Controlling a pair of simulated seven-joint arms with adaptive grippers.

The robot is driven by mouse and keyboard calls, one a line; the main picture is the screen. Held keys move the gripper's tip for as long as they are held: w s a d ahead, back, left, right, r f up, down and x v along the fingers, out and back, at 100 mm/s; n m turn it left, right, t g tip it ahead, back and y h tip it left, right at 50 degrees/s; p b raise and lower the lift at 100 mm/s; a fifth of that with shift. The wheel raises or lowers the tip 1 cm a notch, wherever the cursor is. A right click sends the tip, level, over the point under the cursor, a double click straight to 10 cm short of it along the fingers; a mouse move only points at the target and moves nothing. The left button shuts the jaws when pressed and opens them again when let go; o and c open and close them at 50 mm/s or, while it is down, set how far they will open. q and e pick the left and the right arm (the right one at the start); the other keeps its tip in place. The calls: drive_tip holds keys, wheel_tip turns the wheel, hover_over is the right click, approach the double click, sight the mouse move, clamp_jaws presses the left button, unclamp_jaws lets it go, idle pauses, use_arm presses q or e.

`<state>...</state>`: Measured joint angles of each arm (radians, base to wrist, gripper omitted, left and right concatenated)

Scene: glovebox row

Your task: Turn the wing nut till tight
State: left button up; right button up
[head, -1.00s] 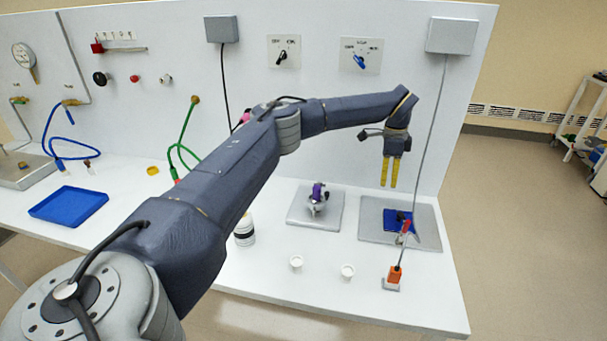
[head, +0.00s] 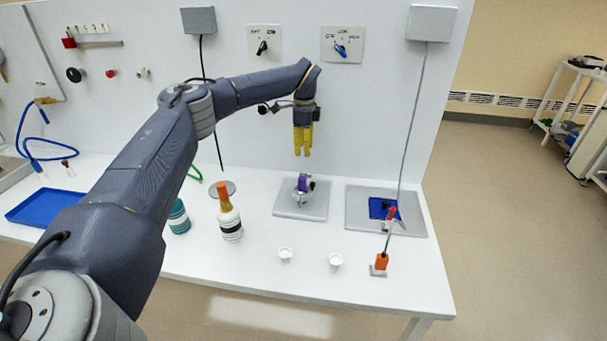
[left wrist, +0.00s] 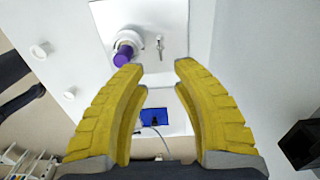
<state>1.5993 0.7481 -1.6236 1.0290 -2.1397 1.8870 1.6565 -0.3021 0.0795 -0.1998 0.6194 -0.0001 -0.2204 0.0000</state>
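A small fixture with a purple part (head: 303,184) stands on a grey plate (head: 290,210) on the bench. In the left wrist view the purple part (left wrist: 125,54) sticks out of a white round body (left wrist: 130,40), with a small silver piece (left wrist: 159,43) beside it. I cannot tell for certain which piece is the wing nut. My left gripper (head: 302,154), with yellow fingers, points down above this fixture, apart from it. In the left wrist view its fingers (left wrist: 159,65) are spread with nothing between them. My right gripper is not in view.
A second grey plate (head: 410,223) to the right carries a blue piece (head: 378,208) and a red-handled clamp (head: 391,215). An orange-topped bottle (head: 229,220) stands left. The panel rises behind.

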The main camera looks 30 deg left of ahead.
use_arm(q)
wheel_tip(320, 180, down, 11)
drive_tip(key=shift+r, duration=0.2)
idle(0.3)
drive_tip(key=shift+c, duration=0.6)
clamp_jaws()
